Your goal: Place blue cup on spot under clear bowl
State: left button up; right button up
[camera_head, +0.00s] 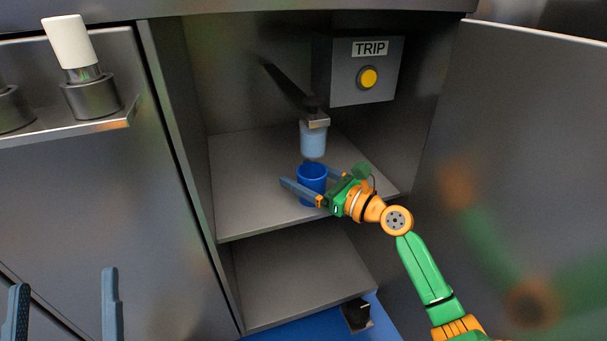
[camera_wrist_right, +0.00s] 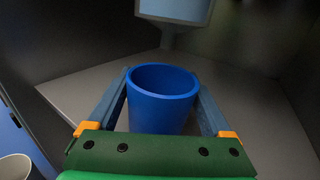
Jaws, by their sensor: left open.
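The blue cup (camera_head: 311,172) stands upright on the upper shelf of an open cabinet, almost below the pale, see-through clear bowl (camera_head: 313,138) on a bracket. My right gripper (camera_head: 306,177) reaches in from the right with one finger on each side of the cup. In the right wrist view the cup (camera_wrist_right: 163,105) sits between the wide-set fingers, with narrow gaps beside its lower wall. The bowl (camera_wrist_right: 178,8) hangs beyond it at the top. I cannot make out a marked spot on the shelf. My left gripper (camera_head: 64,292) is open and empty at the lower left.
A box marked TRIP with a yellow button (camera_head: 368,78) is on the back wall. The cabinet door (camera_head: 520,120) stands open at right. A small ledge (camera_head: 100,125) at upper left holds a white-topped item (camera_head: 70,42). The lower shelf (camera_head: 295,275) is clear.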

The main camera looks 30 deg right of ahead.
aim_at(324, 185)
jog(key=shift+o, duration=0.6)
jog(key=shift+r, duration=0.15)
jog(key=p+v, duration=0.1)
jog(key=v, duration=0.6)
jog(key=shift+p, duration=0.3)
jog(key=shift+s, duration=0.2)
pick_arm(q)
notch_tip(324, 185, down, 10)
jog(key=w+g+y, duration=0.2)
jog(key=g, duration=0.3)
jog(key=shift+w+a+n+g+y, duration=0.3)
jog(key=shift+a+n+g, duration=0.1)
